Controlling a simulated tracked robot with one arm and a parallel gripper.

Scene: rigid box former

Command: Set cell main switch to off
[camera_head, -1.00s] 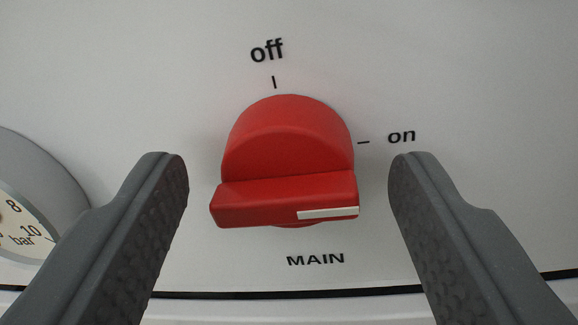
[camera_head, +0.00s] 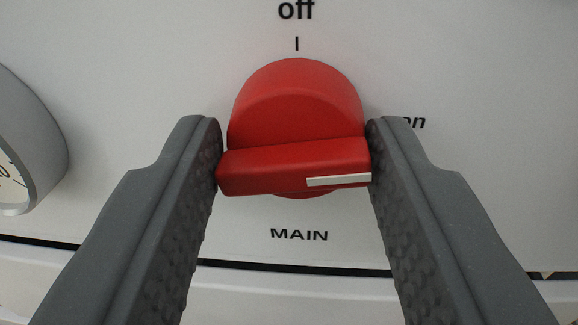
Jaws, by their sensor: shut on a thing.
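The red main switch (camera_head: 295,115) sits on a pale panel above the label "MAIN" (camera_head: 299,235). Its grip bar lies nearly level, and the white mark (camera_head: 338,180) is at the bar's right end, on the "on" side. The "off" label (camera_head: 296,10) and its tick are above the knob. The "on" label (camera_head: 415,122) is partly hidden behind the right finger. My gripper (camera_head: 295,150) is shut on the switch, with one finger against each end of the bar.
A round grey gauge (camera_head: 28,145) sticks out of the panel at the left edge, clear of my left finger. The panel (camera_head: 480,60) is flat and bare at the upper right. A dark seam runs along its lower edge.

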